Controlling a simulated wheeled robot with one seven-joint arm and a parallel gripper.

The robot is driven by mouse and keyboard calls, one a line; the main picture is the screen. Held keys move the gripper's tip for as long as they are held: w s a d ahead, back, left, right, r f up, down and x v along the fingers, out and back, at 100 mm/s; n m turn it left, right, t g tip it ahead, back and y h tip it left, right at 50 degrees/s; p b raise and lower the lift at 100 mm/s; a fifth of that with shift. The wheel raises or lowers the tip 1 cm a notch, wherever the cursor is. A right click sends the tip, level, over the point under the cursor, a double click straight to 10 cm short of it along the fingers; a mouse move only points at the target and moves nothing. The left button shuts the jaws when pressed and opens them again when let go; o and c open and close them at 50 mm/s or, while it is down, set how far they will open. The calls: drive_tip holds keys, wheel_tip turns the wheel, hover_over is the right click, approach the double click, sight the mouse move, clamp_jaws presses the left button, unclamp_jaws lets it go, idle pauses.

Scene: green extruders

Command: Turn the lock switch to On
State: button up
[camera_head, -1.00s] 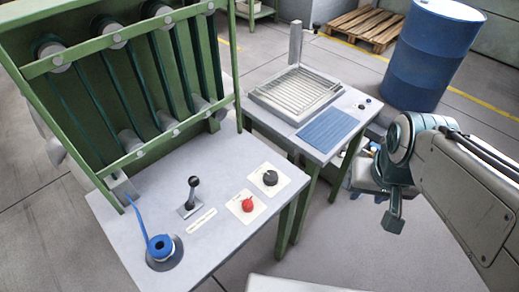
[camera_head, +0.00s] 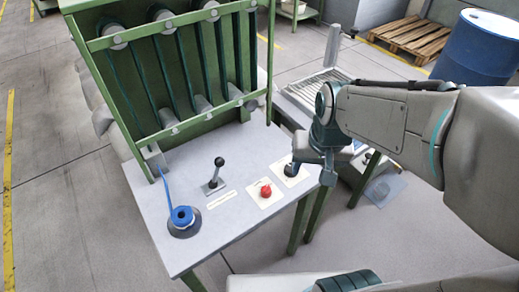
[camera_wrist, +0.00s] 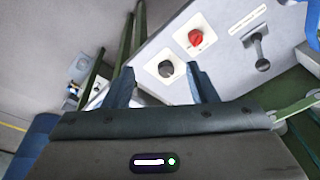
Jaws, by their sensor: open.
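A black round knob (camera_head: 290,170) sits on a pale square plate at the right end of the extruder table. A red knob (camera_head: 265,191) sits on a similar plate to its left. The labels are too small to read, so I cannot tell which is marked as the lock switch. My gripper (camera_head: 311,172) is by the black knob and partly covers its plate. In the wrist view, my gripper (camera_wrist: 162,72) is open and empty. The black knob (camera_wrist: 166,69) appears between its fingers, apart from both, with the red knob (camera_wrist: 195,38) beyond.
A black lever (camera_head: 216,172) stands upright left of the red knob. A blue spool (camera_head: 182,216) sits near the table's left edge. The green roller frame (camera_head: 180,70) rises behind. A second table with a grate (camera_head: 312,90) is partly hidden behind my arm. A blue barrel (camera_head: 475,48) stands back right.

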drive_tip(key=m+g+p, duration=0.2)
drive_tip(key=p, duration=0.2)
hover_over(267, 187)
drive_tip(key=d, duration=0.1)
wheel_tip(267, 187, down, 5)
drive_tip(key=f, duration=1)
drive_tip(key=a+f, duration=0.1)
drive_tip(key=f, duration=0.4)
drive_tip(key=shift+s+b, duration=0.1)
drive_tip(key=shift+b, duration=0.25)
drive_tip(key=c, duration=1)
